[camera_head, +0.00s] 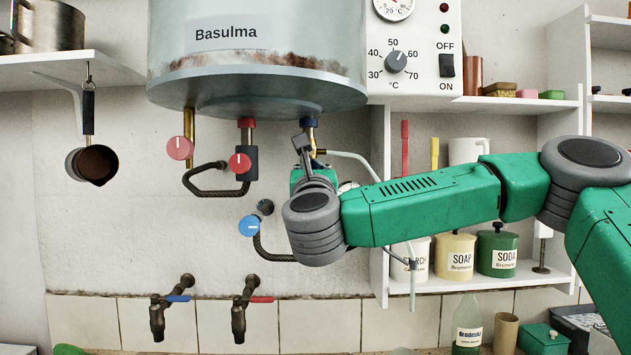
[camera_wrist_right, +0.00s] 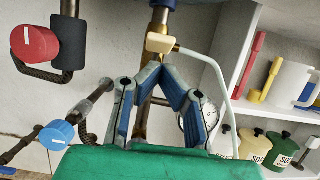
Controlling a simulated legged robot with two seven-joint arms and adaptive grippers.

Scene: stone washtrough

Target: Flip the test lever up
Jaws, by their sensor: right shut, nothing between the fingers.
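My right gripper (camera_head: 303,144) is raised under the right side of the boiler, in front of the brass pipe there. In the right wrist view its fingers (camera_wrist_right: 161,70) come together at the tips, shut and empty. Just beyond the tips is the brass pipe (camera_wrist_right: 157,20) with a small tan fitting (camera_wrist_right: 161,43) and a thin pale tube leading from it. The tan fitting may be the test lever; I cannot tell for sure. In the head view the gripper and arm partly hide this pipe and its fittings. My left gripper is out of view.
The boiler (camera_head: 258,60) hangs above. Red knobs (camera_head: 240,163) and a blue knob (camera_head: 249,226) stick out left of the gripper. A pressure gauge (camera_wrist_right: 206,115) sits behind the fingers. Shelves (camera_head: 450,282) with canisters stand to the right. Two taps (camera_head: 239,318) are low on the wall.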

